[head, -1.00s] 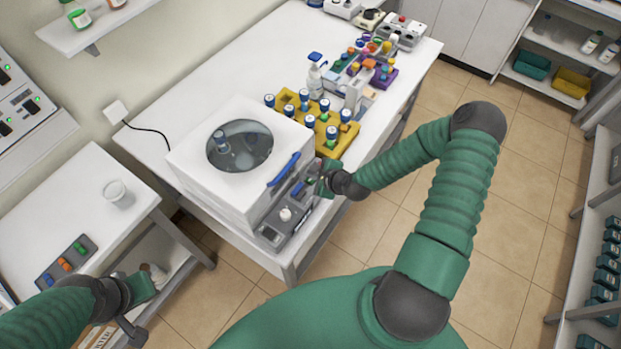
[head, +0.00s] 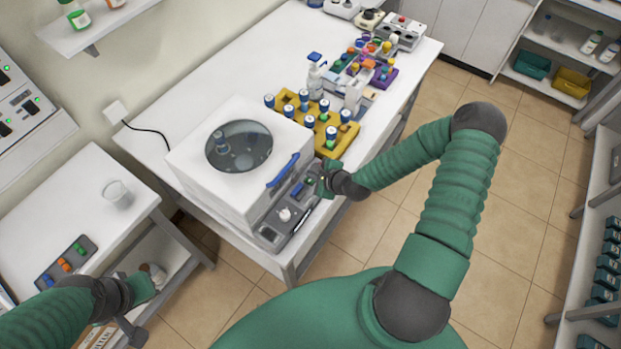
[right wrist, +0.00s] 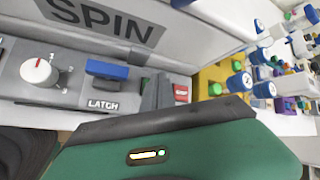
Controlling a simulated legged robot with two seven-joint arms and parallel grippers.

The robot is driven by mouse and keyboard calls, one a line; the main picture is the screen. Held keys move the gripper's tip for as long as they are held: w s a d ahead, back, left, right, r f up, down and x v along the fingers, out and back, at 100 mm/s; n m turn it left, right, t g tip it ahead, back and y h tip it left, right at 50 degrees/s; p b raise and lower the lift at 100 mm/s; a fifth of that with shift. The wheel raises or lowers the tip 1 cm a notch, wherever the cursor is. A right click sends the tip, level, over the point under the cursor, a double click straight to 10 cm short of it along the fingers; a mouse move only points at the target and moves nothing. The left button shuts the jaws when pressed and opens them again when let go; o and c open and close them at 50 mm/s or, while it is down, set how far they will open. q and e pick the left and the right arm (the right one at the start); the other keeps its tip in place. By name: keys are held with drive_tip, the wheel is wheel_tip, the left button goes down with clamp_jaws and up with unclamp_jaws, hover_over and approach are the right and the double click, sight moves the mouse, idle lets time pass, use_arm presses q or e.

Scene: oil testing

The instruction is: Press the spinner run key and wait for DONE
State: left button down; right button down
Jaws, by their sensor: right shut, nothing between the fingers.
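The spinner (head: 190,160) is a white box with a round window in its closed lid and a blue handle (head: 284,170). Its grey front panel (head: 272,232) has a white knob (right wrist: 38,71), a blue LATCH key (right wrist: 106,69), a green key (right wrist: 146,84) and a red key (right wrist: 181,93). My right gripper (head: 317,184) is shut and empty at the panel. In the right wrist view its fingers (right wrist: 160,94) overlap the area between the green and red keys; contact cannot be told. No DONE text is readable. My left gripper (head: 146,284) is at lower left, its jaws unclear.
A yellow rack (head: 345,138) with several blue-capped tubes stands right behind the spinner. Bottles and a purple rack (head: 385,77) are beyond it. A side table at left holds a beaker (head: 117,194) and a small key pad (head: 66,262). Floor on the right is clear.

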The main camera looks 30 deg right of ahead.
drive_tip(key=shift+d, duration=0.1)
drive_tip(key=shift+f, duration=0.15)
drive_tip(key=shift+f, duration=0.2)
idle(0.3)
